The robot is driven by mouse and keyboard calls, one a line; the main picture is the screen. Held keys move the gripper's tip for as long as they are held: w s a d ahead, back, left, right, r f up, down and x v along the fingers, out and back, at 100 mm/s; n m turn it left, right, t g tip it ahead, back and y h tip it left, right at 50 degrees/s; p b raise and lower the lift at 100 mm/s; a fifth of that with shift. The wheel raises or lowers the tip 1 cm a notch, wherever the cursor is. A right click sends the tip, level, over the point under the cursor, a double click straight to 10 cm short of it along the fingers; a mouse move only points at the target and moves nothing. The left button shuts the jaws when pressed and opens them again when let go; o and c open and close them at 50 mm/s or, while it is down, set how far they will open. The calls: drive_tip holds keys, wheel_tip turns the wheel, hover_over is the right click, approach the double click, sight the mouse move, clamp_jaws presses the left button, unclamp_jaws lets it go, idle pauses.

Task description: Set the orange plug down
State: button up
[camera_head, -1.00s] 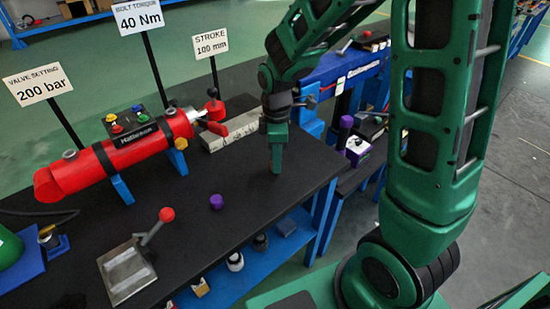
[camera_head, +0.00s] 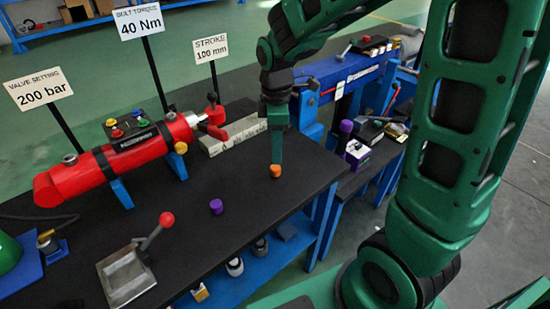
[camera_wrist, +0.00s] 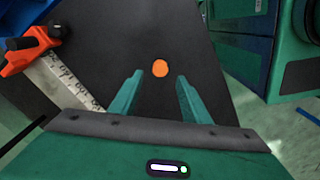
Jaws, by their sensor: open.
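The orange plug (camera_head: 276,171) sits on the black bench top (camera_head: 250,190), near its right end. In the wrist view the plug (camera_wrist: 160,68) lies a little beyond the fingertips, centred between them, with dark bench around it. My gripper (camera_wrist: 158,82) is open and empty. Its two green fingers are spread apart and clear of the plug in the wrist view. In the head view my gripper (camera_head: 277,160) points down, just above or beside the plug. The exact gap is hard to judge there.
A purple plug (camera_head: 216,206) stands on the bench to the left. A metal tray with a red-knobbed lever (camera_head: 128,274) is at the front. A red cylinder (camera_head: 110,155) and a pale ruled block (camera_head: 232,135) lie behind. A second bench (camera_head: 372,150) is to the right.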

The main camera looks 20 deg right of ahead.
wheel_tip(320, 180, up, 6)
drive_tip(key=s+d+m, duration=0.8)
drive_tip(key=s+m, duration=0.2)
drive_tip(key=s, duration=0.1)
drive_tip(key=s+d+m, duration=0.9)
drive_tip(key=s+m, duration=0.1)
drive_tip(key=s, duration=0.2)
drive_tip(key=shift+s+d, duration=0.25)
drive_tip(key=shift+s, duration=0.05)
drive_tip(key=shift+f, duration=0.1)
drive_tip(key=shift+w+f, duration=0.25)
drive_tip(key=shift+w, duration=0.4)
idle(0.4)
